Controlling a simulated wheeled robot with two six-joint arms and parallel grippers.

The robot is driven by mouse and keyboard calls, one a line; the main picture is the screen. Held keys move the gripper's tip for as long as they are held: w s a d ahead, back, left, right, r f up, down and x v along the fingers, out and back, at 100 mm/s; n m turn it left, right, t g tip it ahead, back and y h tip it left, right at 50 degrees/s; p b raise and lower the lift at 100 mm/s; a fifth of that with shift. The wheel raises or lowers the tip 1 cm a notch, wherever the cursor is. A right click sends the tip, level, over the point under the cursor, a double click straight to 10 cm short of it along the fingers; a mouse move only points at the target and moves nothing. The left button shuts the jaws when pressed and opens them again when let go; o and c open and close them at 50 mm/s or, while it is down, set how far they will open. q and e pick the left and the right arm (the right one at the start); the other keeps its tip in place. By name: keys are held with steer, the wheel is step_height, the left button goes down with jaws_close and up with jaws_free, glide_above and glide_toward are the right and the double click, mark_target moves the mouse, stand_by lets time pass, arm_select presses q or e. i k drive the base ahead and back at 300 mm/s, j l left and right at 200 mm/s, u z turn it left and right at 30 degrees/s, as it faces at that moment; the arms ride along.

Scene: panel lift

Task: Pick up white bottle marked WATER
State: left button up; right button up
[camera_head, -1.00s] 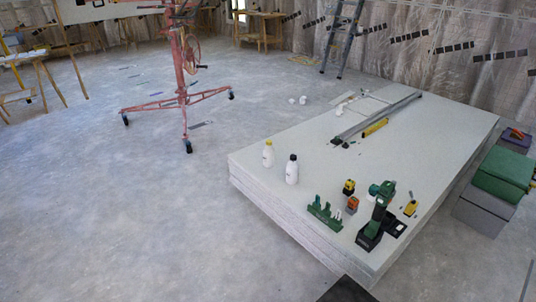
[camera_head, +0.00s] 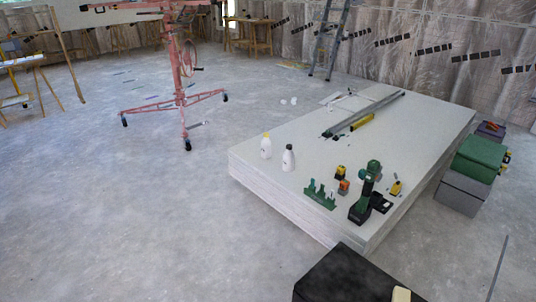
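Two white bottles stand upright on the stack of white panels (camera_head: 330,135), near its left edge. One white bottle with a yellow cap (camera_head: 266,147) is at the left. The other white bottle with a black cap (camera_head: 288,159) is just right of it and a little nearer. Their markings are too small to read, so I cannot tell which one says WATER. Neither of my grippers shows in the head view.
A green cordless drill (camera_head: 366,193), a green holder (camera_head: 319,195) and small yellow and orange items stand at the stack's near end. A red wheeled lift (camera_head: 183,95) stands at the back left. Green and grey cases (camera_head: 478,160) sit at right. The floor left of the stack is clear.

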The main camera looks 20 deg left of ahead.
mark_target(266, 142)
steer(key=i+j+z, duration=0.1)
steer(key=z, duration=1.15)
steer(key=i+j, duration=0.15)
steer(key=j, duration=0.4)
steer(key=i+j, duration=0.15)
steer(key=j, duration=0.45)
steer(key=i+j, duration=0.15)
steer(key=j, duration=0.4)
steer(key=i+j, duration=0.15)
steer(key=j, duration=0.4)
steer(key=i+j, duration=0.15)
steer(key=j, duration=0.45)
steer(key=i+j, duration=0.15)
steer(key=j, duration=0.4)
steer(key=i+j, duration=0.15)
steer(key=j, duration=0.45)
steer(key=i+j, duration=0.15)
steer(key=j, duration=0.4)
